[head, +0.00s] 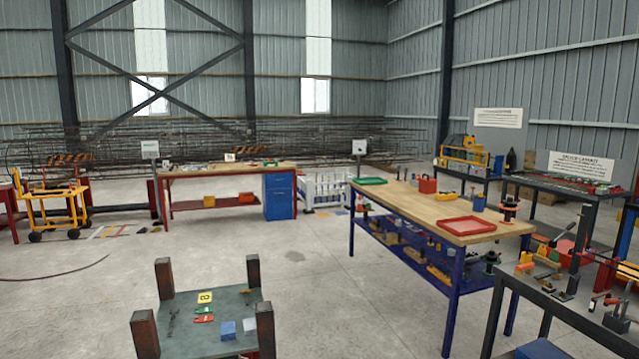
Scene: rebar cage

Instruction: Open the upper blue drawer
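A blue drawer cabinet (279,197) stands under the right end of a red-legged wooden workbench (210,176) across the hall. Its upper drawer (279,181) looks shut, with its front flush with the drawer below. The handle is too small to make out. My gripper and arm do not show in the head view.
A low dark table with rusty corner posts (185,345) stands close in front. A wooden table with blue legs (425,207) stands at right centre, and a yellow cart (55,207) at left. Open concrete floor (300,265) lies before the cabinet.

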